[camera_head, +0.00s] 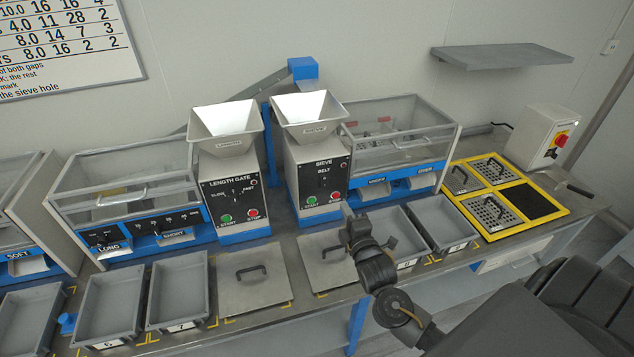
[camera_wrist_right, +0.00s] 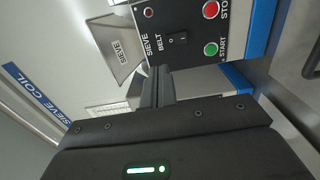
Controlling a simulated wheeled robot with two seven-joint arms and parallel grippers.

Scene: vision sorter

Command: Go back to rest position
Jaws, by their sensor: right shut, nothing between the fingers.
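My right arm reaches in from the lower right in the head view. Its dark gripper (camera_head: 349,212) is shut and empty, held in front of the sieve machine (camera_head: 318,165) near its lower panel. In the right wrist view the two closed fingers (camera_wrist_right: 157,88) point at the sieve panel, with its belt switch (camera_wrist_right: 178,38) and red and green buttons beyond. I cannot tell that the fingers touch the panel; a gap seems to remain. My left gripper is not in view.
The length gate machine (camera_head: 235,175) stands to the left. Grey trays (camera_head: 108,300) and lidded trays (camera_head: 253,278) line the bench front. A yellow-framed board (camera_head: 533,183) with perforated plates lies at right, near a switch box (camera_head: 541,135). A shelf (camera_head: 500,55) hangs above.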

